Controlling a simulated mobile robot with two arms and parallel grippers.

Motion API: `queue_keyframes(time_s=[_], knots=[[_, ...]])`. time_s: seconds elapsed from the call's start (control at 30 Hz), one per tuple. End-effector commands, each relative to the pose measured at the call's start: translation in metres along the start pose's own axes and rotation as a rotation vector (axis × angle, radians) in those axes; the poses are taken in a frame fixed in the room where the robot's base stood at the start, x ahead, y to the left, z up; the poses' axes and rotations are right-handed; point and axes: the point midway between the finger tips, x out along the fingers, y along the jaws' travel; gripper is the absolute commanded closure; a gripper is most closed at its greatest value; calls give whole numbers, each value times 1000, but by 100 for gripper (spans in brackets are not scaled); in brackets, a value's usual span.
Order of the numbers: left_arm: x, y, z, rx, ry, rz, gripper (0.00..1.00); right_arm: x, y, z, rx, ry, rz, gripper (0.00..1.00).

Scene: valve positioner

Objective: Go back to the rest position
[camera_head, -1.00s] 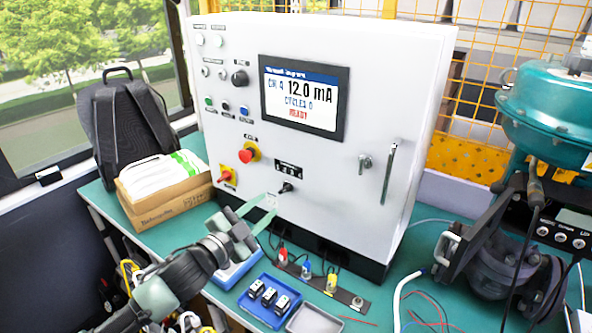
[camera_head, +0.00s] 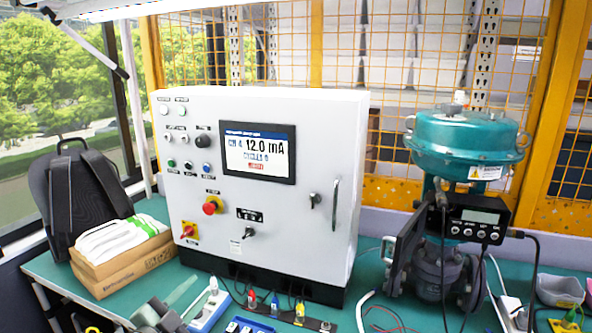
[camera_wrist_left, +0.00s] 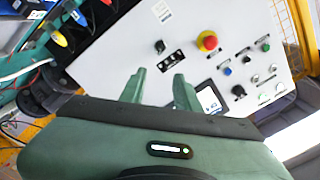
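The white control cabinet (camera_head: 330,150) stands on the green bench, its screen (camera_head: 257,152) reading 12.0 mA. My left gripper (camera_head: 192,297) is low at the left of the head view, in front of the cabinet's lower part, and is cut off by the bottom edge. In the left wrist view its two green fingers (camera_wrist_left: 158,85) are apart with nothing between them. They point toward the cabinet panel, near the black selector knob (camera_wrist_left: 160,47), and appear clear of it. The knob also shows in the head view (camera_head: 249,232). My right gripper is out of view.
A cardboard box (camera_head: 125,270) with white packs and a black backpack (camera_head: 75,190) stand on the left. The teal valve actuator (camera_head: 465,140) with its black positioner (camera_head: 475,218) stands on the right. Cables and small trays lie along the bench (camera_head: 345,322) front.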

Motion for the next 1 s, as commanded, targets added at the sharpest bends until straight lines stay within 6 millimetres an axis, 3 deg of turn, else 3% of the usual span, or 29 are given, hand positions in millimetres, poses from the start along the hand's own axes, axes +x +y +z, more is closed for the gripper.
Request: queue_keyframes(time_s=[0.27,0.47,0.67,0.8,1.0], knots=[[-18,38,16,-111,-133,27,68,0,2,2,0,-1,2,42],[-47,77,35,-227,-294,61,68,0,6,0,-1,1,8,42],[-104,132,57,-390,-542,121,68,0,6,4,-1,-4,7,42],[-162,172,68,-514,-753,178,68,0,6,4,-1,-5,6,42],[-232,210,71,-638,-988,249,68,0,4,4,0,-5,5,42]])
